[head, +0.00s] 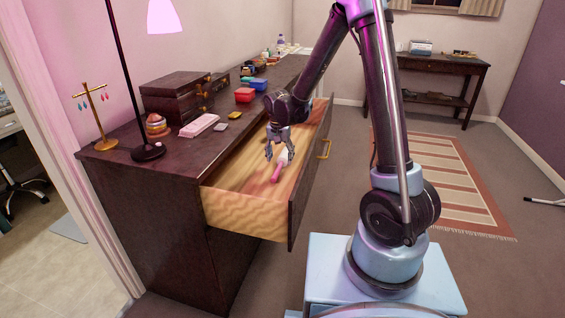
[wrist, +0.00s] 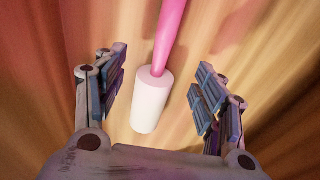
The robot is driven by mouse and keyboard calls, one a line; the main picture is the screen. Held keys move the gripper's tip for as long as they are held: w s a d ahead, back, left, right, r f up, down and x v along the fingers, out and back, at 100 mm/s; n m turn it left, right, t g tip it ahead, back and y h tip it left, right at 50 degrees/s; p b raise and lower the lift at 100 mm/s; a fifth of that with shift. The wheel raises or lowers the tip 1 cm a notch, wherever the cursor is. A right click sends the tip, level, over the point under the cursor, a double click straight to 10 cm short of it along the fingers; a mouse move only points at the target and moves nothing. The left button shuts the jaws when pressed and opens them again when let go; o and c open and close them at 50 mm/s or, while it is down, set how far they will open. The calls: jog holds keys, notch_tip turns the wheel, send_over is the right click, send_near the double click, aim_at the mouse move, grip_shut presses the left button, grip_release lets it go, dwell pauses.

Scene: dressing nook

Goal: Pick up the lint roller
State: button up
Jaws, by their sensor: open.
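The lint roller, with a pink handle (head: 276,175) and a white roll, lies in the open drawer (head: 245,213) of the dark dresser. In the wrist view its white roll (wrist: 152,99) is between my two fingers, and the pink handle runs up out of the frame. My gripper (head: 279,159) reaches down into the drawer over the roller. In the wrist view my gripper (wrist: 158,88) is open, with a gap on each side of the roll. In the head view my fingers hide part of the roll.
The drawer front (head: 310,178) and side walls surround my gripper. The dresser top holds a lamp (head: 147,152), a jewellery stand (head: 97,120), a dark box (head: 177,97), a pink case (head: 199,125) and small containers. No other object shows in the drawer.

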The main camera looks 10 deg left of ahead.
aim_at(281, 162)
jog(key=shift+w+d+f, duration=0.1)
jog(key=shift+w+f, duration=0.15)
jog(key=shift+f, duration=0.7)
jog(key=shift+w+d+f, duration=0.1)
jog(key=shift+w+f, duration=0.15)
jog(key=shift+f, duration=0.7)
jog(key=c, duration=1.3)
jog(key=shift+r, duration=0.15)
notch_tip(281, 162, up, 10)
jog(key=shift+f, duration=0.1)
